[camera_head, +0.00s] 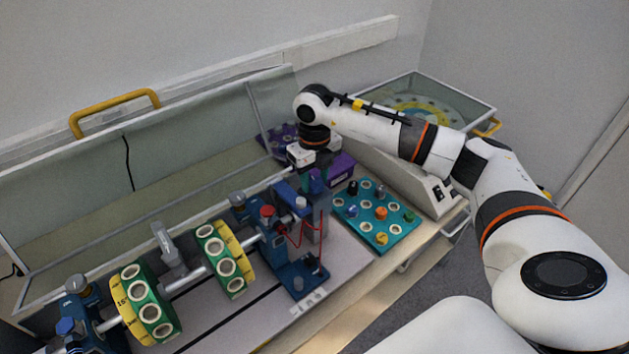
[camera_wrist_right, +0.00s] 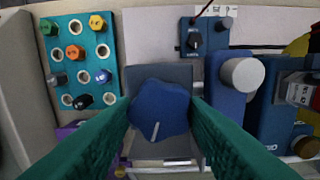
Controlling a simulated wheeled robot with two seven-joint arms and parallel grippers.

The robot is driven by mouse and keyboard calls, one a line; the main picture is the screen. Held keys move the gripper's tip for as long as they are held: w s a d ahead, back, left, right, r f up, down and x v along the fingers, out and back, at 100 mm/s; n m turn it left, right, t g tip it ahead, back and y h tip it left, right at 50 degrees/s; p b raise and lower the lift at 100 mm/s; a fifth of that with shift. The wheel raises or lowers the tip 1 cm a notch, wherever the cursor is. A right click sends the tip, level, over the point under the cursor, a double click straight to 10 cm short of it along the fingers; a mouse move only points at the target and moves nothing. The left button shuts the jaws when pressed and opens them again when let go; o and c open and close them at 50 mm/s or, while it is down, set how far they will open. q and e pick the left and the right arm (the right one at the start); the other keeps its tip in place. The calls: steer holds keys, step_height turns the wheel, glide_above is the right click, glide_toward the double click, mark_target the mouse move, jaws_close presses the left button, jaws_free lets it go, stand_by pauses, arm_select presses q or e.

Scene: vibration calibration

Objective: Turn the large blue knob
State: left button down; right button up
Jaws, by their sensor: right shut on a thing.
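The large blue knob (camera_wrist_right: 158,108) has a lobed outline and a white pointer line, and it sits in front of a dark grey panel. In the right wrist view the two green fingers of my right gripper (camera_wrist_right: 162,112) close on it from left and right. The white line points down and slightly left in that view. In the head view my right gripper (camera_head: 317,176) reaches down behind the blue motor stand, and the knob is mostly hidden there. My left gripper is not in view.
A teal board (camera_head: 374,222) with colored bolts lies right of the gripper. A shaft rig with green-and-yellow discs (camera_head: 146,302) stands at front left. A white cylinder (camera_wrist_right: 243,74) on a blue block is close to the right finger. A clear cover (camera_head: 120,185) stands behind the rig.

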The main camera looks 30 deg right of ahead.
mark_target(315, 181)
steer(key=m+b, duration=0.1)
steer(key=m, duration=0.5)
steer(key=shift+b, duration=0.35)
steer(key=m, duration=0.6)
steer(key=shift+d+r+b, duration=0.1)
steer(key=shift+b, duration=0.3)
steer(key=o, duration=1)
steer(key=shift+c, duration=0.2)
step_height(315, 181, up, 12)
steer(key=b, duration=0.2)
